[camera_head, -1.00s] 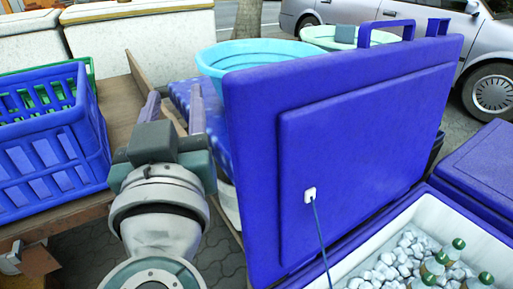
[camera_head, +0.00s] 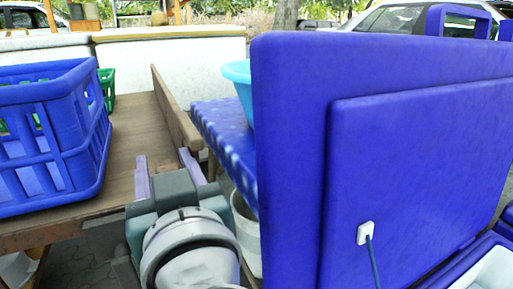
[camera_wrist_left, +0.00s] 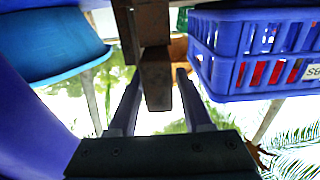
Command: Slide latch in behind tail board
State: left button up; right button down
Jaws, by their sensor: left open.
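The tail board (camera_head: 175,112) looks like the upright brown plank along the right edge of the wooden cart bed (camera_head: 133,135). My left gripper (camera_head: 164,158) is open, its two purple-grey fingers pointing away, at the near end of that plank. In the left wrist view a brown wooden bar (camera_wrist_left: 157,88) shows between and beyond the open fingers (camera_wrist_left: 158,74). I cannot tell whether the bar is the latch or the plank's end, or whether the fingers touch it. No separate latch can be made out. My right gripper is not in view.
A blue crate (camera_head: 45,140) stands on the bed at left. A large raised blue cooler lid (camera_head: 420,150) with a white plug and cable blocks the right. A blue table (camera_head: 222,135), turquoise tub (camera_head: 238,82) and white bucket (camera_head: 245,235) lie between.

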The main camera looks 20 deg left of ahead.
pick_arm(q)
jog(key=shift+w+a, duration=0.3)
jog(key=shift+a, duration=0.05)
jog(key=shift+d, duration=0.1)
jog(key=shift+s, duration=0.1)
jog(key=shift+c, duration=0.2)
grip_shut()
dwell(0.9)
